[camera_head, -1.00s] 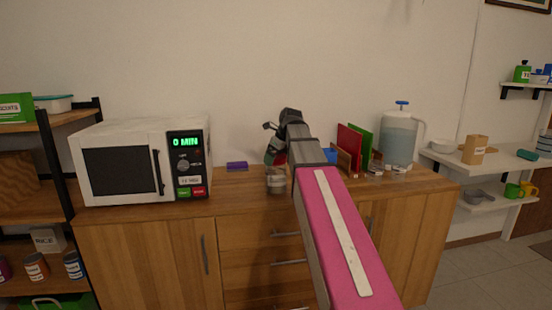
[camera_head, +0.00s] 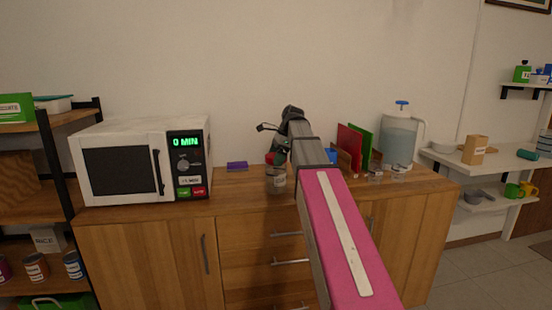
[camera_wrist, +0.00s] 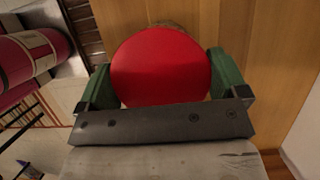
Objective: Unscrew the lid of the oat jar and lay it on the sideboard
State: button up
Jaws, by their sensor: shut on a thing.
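The oat jar (camera_head: 276,182) is a clear jar standing upright on the wooden sideboard (camera_head: 240,183), right of the microwave. Its red lid (camera_head: 272,159) shows at the top of the jar, partly hidden by my gripper (camera_head: 278,154). In the wrist view the round red lid (camera_wrist: 161,66) fills the space between the two green fingers of my gripper (camera_wrist: 162,80), which is shut on it from both sides. The jar is almost wholly hidden under the lid there. I cannot tell whether the lid is still seated on the jar or just above it.
A white microwave (camera_head: 142,160) stands on the left. A purple block (camera_head: 237,165) lies behind. Right of my arm stand red and green boards (camera_head: 349,146), small clear jars (camera_head: 376,174) and a water jug (camera_head: 400,138).

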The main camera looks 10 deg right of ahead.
jog(key=n+g, duration=0.1)
jog(key=n, duration=0.1)
jog(key=shift+w+n, duration=0.1)
jog(key=shift+n, duration=0.2)
jog(key=n+g, duration=0.1)
jog(key=n, duration=0.1)
jog(key=shift+n+h, duration=0.3)
